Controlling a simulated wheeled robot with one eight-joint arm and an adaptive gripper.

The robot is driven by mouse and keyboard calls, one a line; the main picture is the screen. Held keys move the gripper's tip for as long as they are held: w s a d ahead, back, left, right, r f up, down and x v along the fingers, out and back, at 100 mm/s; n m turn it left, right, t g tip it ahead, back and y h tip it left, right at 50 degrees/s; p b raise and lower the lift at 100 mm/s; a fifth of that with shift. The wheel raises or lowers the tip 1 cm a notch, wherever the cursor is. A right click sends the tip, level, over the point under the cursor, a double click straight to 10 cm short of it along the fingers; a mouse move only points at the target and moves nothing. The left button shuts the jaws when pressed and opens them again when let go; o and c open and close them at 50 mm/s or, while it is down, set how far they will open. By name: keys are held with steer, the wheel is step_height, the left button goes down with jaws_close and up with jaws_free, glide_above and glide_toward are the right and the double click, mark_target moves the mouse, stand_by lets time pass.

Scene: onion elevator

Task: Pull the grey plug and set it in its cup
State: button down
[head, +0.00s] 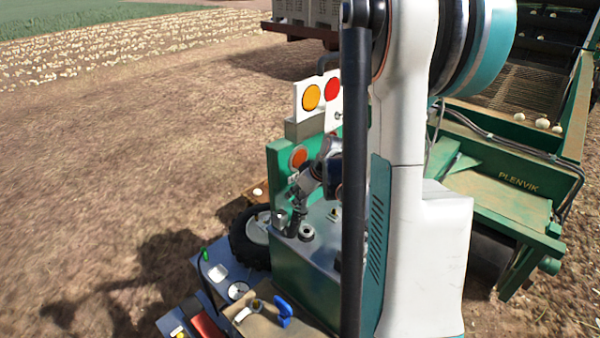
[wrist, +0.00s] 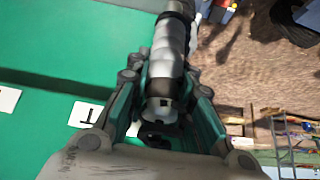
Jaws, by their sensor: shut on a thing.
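My gripper (wrist: 161,80) is shut around a light grey cylindrical plug (wrist: 166,58) in the wrist view. The plug's dark far end points to the top of the picture, and I cannot tell whether it is seated in anything. In the head view my gripper (head: 298,196) is small and dark, close to a green upright panel with an orange disc (head: 298,157). The plug cannot be made out clearly there. A round grey fitting (head: 306,232) stands on top of the green box just below the gripper; I cannot tell whether it is the cup.
The green box (head: 290,268) lies below the gripper. A tray with a blue-handled tool (head: 284,312) is at the bottom. A black-tyred wheel (head: 248,240) is left of the box. The green Plenvik machine (head: 500,190) stands right. Bare soil is open at left.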

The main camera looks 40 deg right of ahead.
mark_target(302, 212)
steer(key=shift+d+f+b, duration=0.35)
steer(key=shift+f+b, duration=0.15)
steer(key=shift+f, duration=0.4)
steer(key=shift+d+f+b, duration=0.35)
steer(key=shift+f+b, duration=0.1)
steer(key=shift+f, duration=0.4)
steer(key=shift+s+f+b, duration=0.1)
steer(key=shift+f+b, duration=0.05)
steer(key=shift+b, duration=0.5)
steer(key=shift+f+b, duration=2.5)
steer(key=shift+b, duration=0.35)
stand_by(1.2)
steer(key=c, duration=0.9)
jaws_free()
steer(key=shift+r, duration=0.2)
